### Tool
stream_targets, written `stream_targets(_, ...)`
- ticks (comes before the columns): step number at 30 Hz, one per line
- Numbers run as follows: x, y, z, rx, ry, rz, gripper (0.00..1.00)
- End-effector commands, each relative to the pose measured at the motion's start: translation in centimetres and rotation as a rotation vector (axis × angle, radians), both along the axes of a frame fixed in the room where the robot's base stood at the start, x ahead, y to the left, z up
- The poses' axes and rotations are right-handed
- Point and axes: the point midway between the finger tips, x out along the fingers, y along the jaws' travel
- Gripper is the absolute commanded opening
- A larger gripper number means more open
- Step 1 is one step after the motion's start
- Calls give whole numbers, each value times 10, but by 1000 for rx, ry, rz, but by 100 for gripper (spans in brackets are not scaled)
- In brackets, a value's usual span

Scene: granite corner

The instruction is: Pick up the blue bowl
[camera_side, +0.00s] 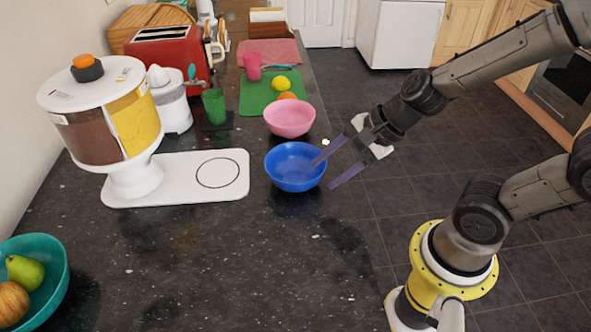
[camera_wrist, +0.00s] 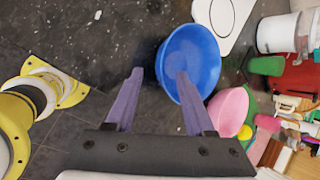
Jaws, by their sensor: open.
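The blue bowl (camera_side: 293,168) stands upright and looks empty on the dark granite counter, near its right edge, in the side view. It also shows in the wrist view (camera_wrist: 196,50), upper middle. My gripper (camera_side: 332,168) is open, with its two purple fingers parted at the right side of the bowl. In the wrist view my gripper (camera_wrist: 158,76) has one finger overlapping the bowl and the other left of it, outside the bowl. Nothing is between the fingers except perhaps the bowl's near wall; I cannot tell whether they touch it.
A pink bowl (camera_side: 289,119) stands close behind the blue bowl. A white cereal dispenser (camera_side: 135,180) on its base is to the left. A green mat (camera_side: 272,94) with fruit lies behind. A teal fruit bowl (camera_side: 48,262) is front left. The front counter is clear.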

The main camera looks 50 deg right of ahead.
Motion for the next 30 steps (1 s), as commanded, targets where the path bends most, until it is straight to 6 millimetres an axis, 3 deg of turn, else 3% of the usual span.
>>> stream_targets(12, 21, 12, -31, 0, 1, 1, 54)
stream_targets(24, 24, 13, -36, -1, 0, 0, 54)
stream_targets(30, 24, 13, -36, -1, 1, 0, 20)
